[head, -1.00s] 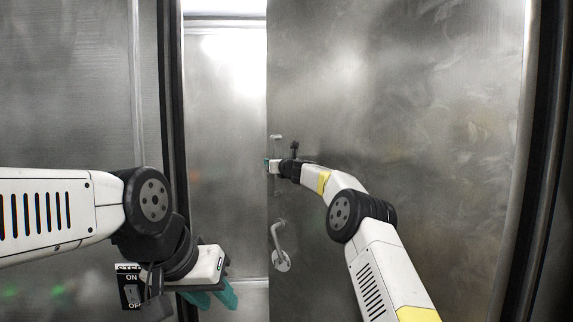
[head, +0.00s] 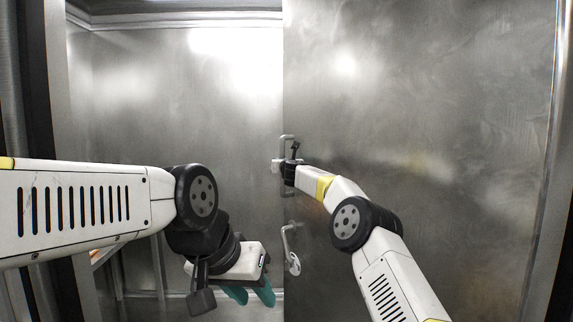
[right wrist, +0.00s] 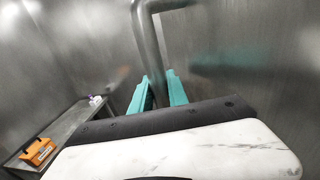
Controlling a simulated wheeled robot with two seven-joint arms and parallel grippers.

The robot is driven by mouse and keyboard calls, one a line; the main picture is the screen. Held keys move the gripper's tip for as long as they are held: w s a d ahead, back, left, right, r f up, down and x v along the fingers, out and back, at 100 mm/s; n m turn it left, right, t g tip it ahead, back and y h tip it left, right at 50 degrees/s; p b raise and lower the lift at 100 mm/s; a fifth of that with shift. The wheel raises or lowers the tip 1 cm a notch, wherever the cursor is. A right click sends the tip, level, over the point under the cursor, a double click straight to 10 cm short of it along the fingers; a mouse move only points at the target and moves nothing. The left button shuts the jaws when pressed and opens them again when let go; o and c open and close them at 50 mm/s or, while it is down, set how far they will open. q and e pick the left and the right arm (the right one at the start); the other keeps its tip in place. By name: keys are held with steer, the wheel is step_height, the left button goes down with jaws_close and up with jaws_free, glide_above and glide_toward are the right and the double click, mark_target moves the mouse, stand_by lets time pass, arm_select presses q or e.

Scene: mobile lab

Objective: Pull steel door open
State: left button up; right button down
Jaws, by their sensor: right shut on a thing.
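The steel door (head: 430,110) fills the right half of the head view and stands partly open, with the bright room behind it showing left of its edge. Its upright bar handle (head: 288,138) is near that edge and shows close up in the right wrist view (right wrist: 149,40). My right gripper (right wrist: 160,92) is shut on the handle, with the bar between its teal fingers. In the head view my right wrist hides most of the handle. My left gripper (head: 251,294) hangs before the opening, empty, its teal fingers apart and clear of the door.
A lever latch (head: 291,250) sits on the door below the handle. A dark door frame (head: 35,110) stands at the left. The right wrist view shows a metal bench (right wrist: 62,130) with an orange item (right wrist: 38,152) on it.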

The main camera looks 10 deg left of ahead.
steer(key=shift+s+a+f, duration=0.1)
steer(key=shift+s+a, duration=0.05)
steer(key=shift+a, duration=0.2)
steer(key=c, duration=1.3)
jaws_free()
steer(key=shift+w+f, duration=0.1)
steer(key=shift+w, duration=0.15)
steer(key=shift+d, duration=0.1)
steer(key=shift+s, duration=0.1)
